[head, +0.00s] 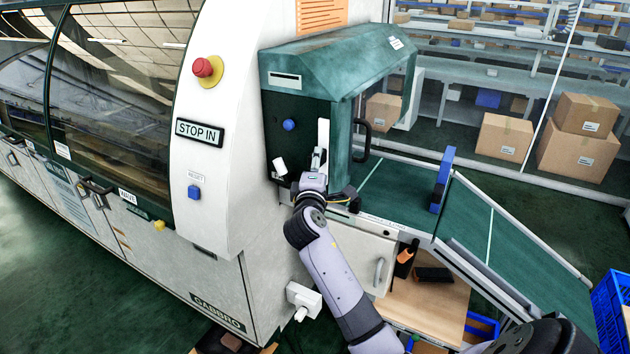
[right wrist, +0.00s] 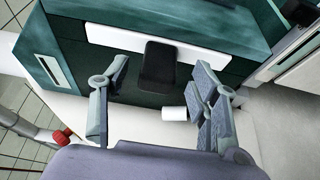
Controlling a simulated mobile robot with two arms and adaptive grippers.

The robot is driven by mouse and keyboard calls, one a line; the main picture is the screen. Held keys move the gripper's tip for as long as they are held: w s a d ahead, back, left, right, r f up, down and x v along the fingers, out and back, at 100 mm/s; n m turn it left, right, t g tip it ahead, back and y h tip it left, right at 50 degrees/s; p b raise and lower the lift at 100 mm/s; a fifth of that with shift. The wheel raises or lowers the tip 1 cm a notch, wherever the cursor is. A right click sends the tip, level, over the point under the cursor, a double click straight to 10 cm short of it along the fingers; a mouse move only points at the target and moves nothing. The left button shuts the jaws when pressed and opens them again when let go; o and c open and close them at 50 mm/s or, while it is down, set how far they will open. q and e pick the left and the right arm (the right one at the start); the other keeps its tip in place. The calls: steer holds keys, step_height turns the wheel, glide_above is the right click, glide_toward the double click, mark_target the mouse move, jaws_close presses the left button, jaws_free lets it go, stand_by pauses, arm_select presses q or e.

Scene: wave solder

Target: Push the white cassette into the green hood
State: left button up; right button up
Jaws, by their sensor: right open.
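The green hood (head: 335,70) stands at the end of the white machine, with a dark side panel facing my right arm. The white cassette (head: 323,133) shows as a narrow white upright strip at that panel. In the right wrist view the white cassette (right wrist: 110,37) is a long white strip along the hood (right wrist: 190,18), with a black block-like handle (right wrist: 158,62) at its middle. My right gripper (head: 319,158) is open in front of the strip. In the right wrist view its fingers stand apart on either side of the black handle; contact cannot be told. My left gripper is not in view.
A blue knob (head: 289,125) and a small white cylinder (head: 280,166) sit on the panel beside my gripper. A black door handle (head: 362,140) is to the right. A green conveyor (head: 400,188) with a blue upright piece (head: 442,180) runs right. A red stop button (head: 203,67) is on the machine.

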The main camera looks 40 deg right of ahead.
steer(key=v, duration=0.9)
steer(key=shift+r, duration=0.1)
